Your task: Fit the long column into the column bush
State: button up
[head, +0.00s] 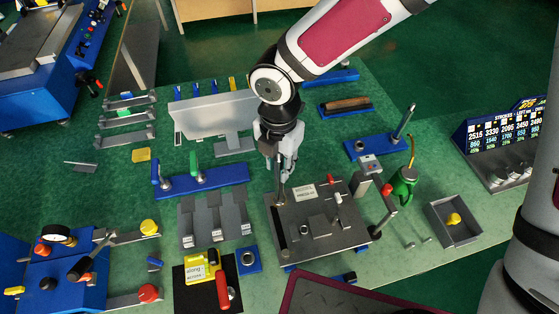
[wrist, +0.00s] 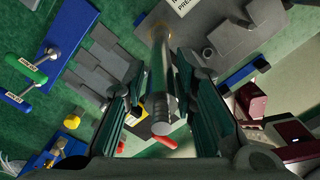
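The long column (wrist: 158,75) is a grey metal rod between my fingers in the wrist view, its near end towards the camera. In the head view its lower part (head: 281,194) shows below my gripper (head: 283,174), standing near upright. Its lower end meets the left rear part of the grey press plate (head: 350,237). My gripper also shows in the wrist view (wrist: 156,80). Its fingers stand either side of the column, with gaps visible, and look open.
On the plate stand a label (head: 304,192), a red-tipped lever and grey blocks. To the left are a blue base with a green handle (head: 194,162) and a grey slotted rack (head: 214,218). A green oil can (head: 403,185) and a grey tray (head: 441,212) lie right.

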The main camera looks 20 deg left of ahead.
jog(key=shift+o, duration=0.7)
notch_tip(320, 180, up, 12)
jog(key=shift+r, duration=0.1)
dwell(0.4)
